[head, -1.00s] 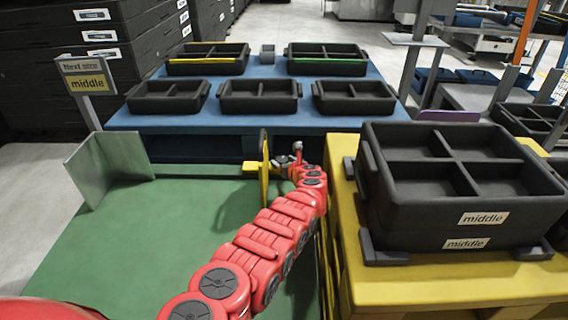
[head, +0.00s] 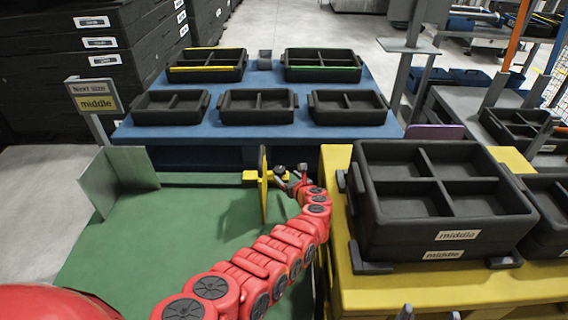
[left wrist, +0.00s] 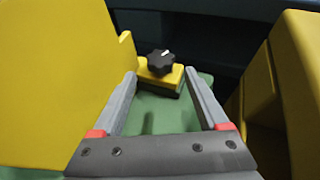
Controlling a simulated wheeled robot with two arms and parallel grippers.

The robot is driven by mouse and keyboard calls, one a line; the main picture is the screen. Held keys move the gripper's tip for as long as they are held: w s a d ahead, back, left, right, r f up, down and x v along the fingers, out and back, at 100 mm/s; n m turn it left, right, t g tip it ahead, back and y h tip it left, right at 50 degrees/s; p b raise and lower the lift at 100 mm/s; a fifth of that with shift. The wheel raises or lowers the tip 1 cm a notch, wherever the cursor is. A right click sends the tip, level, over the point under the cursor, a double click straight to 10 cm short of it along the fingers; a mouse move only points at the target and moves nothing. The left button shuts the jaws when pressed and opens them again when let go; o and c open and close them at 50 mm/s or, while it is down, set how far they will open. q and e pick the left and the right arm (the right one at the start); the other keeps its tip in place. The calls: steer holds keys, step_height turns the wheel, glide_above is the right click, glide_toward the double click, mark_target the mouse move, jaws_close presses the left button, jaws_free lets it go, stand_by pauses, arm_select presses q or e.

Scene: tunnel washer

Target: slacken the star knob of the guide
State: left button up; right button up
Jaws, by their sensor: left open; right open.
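The guide is an upright yellow plate (head: 263,184) at the edge of the green surface; it also fills the left of the left wrist view (left wrist: 55,75). Its black star knob (left wrist: 161,62) sits on a yellow block (left wrist: 160,80), with a white mark on top. In the head view the knob (head: 280,170) is small and dark, right of the plate. My left gripper (head: 292,177) is open; in the left wrist view its fingers lie either side of the line to the knob, which is ahead of the tips, not gripped. My right gripper (head: 429,313) shows only fingertips, open, at the bottom edge.
A yellow table (head: 390,290) with black divided crates (head: 380,222) stands close on the right. A blue table (head: 305,133) with several black trays is behind. A grey bent plate (head: 97,184) and a "middle" sign (head: 95,97) stand left. The green surface (head: 170,245) is largely clear.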

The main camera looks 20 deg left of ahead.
arm_select(q)
steer(key=p+v, duration=0.5)
steer(key=v, duration=0.5)
steer(key=shift+s+d+p, duration=0.3)
